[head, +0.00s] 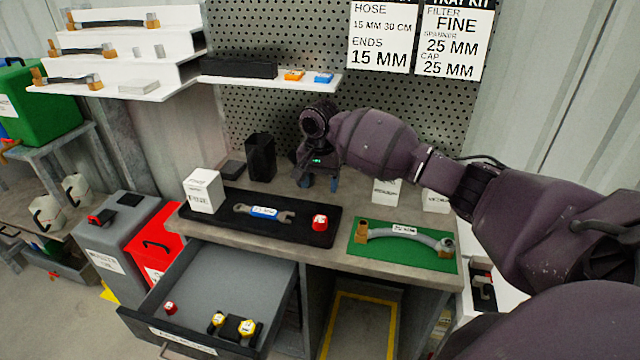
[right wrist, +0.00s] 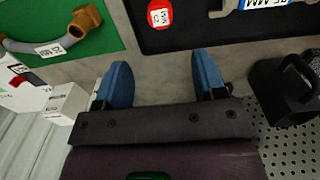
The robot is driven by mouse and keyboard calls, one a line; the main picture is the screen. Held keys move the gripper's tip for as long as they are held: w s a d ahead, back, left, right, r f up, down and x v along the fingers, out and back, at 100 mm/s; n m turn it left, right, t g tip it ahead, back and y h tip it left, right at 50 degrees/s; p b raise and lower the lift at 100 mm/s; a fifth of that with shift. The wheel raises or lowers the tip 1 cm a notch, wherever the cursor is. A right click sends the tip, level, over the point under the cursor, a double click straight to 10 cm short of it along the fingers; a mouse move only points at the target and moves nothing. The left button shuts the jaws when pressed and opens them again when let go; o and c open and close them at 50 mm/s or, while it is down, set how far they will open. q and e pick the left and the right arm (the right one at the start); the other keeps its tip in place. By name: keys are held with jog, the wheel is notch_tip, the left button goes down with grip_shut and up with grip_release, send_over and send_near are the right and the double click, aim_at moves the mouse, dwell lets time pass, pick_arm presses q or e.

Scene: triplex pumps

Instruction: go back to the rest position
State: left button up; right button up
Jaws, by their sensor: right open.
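My right gripper (head: 320,182) is above the workbench (head: 345,205), behind the black tray and the green mat. In the right wrist view its two blue fingertips (right wrist: 163,85) are apart with nothing between them, so it is open and empty. My right arm reaches in from the right across the bench. My left gripper is not in view.
A black tray (head: 222,218) holds a white box, a spanner (head: 263,213) and a red cap (head: 320,222). A hose (head: 405,232) lies on a green mat (head: 360,262). The drawer (head: 235,275) stands open, with small parts inside. White boxes (head: 385,192) stand beside my right forearm.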

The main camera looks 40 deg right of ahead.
dwell(0.4)
jog(key=w+a+r+n+t, duration=0.4)
jog(key=w+n+t, duration=0.3)
jog(key=w+n, duration=0.1)
jog(key=s+a+f+n+t+y, duration=0.3)
jog(key=s+a+f+n+t, duration=0.25)
jog(key=a+n, duration=0.2)
jog(key=s+f+m+h, duration=0.1)
jog(key=s+f, duration=0.5)
jog(key=s, duration=0.4)
jog(key=s+f+m+h, duration=0.1)
jog(key=s+f+m, duration=0.1)
jog(key=s+f, duration=0.5)
jog(key=s+f+m+h, duration=0.1)
jog(key=s+f, duration=0.5)
jog(key=s, duration=0.8)
jog(key=shift+s+d+f+g, duration=0.4)
jog(key=shift+g, duration=0.05)
jog(key=shift+m, duration=0.25)
